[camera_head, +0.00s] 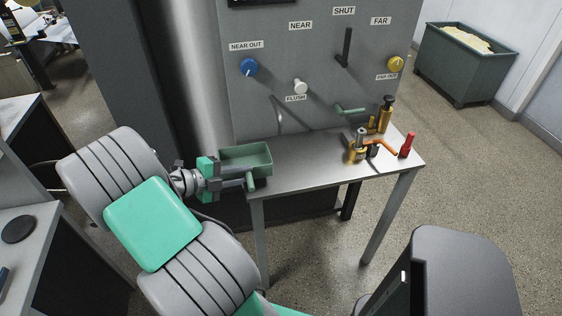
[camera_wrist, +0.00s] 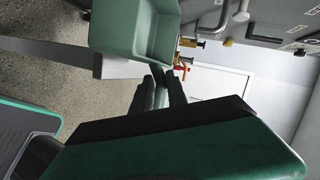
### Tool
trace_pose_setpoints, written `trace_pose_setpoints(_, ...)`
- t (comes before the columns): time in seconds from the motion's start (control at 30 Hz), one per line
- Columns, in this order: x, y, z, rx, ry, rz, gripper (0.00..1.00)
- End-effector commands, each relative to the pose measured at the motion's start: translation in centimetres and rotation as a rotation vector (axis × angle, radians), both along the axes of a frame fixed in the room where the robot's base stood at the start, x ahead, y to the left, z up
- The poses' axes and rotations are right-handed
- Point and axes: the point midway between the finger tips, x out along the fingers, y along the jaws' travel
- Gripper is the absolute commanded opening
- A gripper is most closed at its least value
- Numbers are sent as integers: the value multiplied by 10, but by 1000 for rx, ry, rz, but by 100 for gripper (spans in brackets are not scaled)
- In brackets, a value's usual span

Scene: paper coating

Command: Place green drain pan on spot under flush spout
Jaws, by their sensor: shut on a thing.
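The green drain pan (camera_head: 246,158) is an open rectangular tray, held level at the left end of the metal table (camera_head: 320,165). My gripper (camera_head: 250,181) is shut on the pan's front handle. In the wrist view the pan (camera_wrist: 130,35) fills the upper left, and my gripper's dark fingers (camera_wrist: 160,92) close on its handle. The flush spout (camera_head: 281,120) is a thin bent tube on the grey panel, below the white FLUSH knob (camera_head: 300,87) and to the right of the pan. The spot under the spout is not clearly marked in view.
Brass fittings (camera_head: 358,147), an orange-handled part (camera_head: 380,146) and a red bottle (camera_head: 408,145) stand on the table's right half. A green lever (camera_head: 350,110) juts from the panel (camera_head: 320,60). The table's middle is clear. A grey bin (camera_head: 465,68) stands at the far right.

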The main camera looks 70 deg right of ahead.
Motion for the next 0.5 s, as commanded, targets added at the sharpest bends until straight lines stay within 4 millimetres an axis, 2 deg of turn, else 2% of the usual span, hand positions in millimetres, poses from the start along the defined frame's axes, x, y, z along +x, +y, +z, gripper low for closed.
trace_pose_setpoints(0.03, -13, -12, 5, -1, 1, -7, 0)
trace_pose_setpoints(0.3, -66, -77, 5, -1, 0, -5, 0)
trace_pose_setpoints(0.4, -80, -94, 4, -1, 0, -2, 0)
trace_pose_setpoints(0.5, -85, -103, 1, 0, 0, 2, 0)
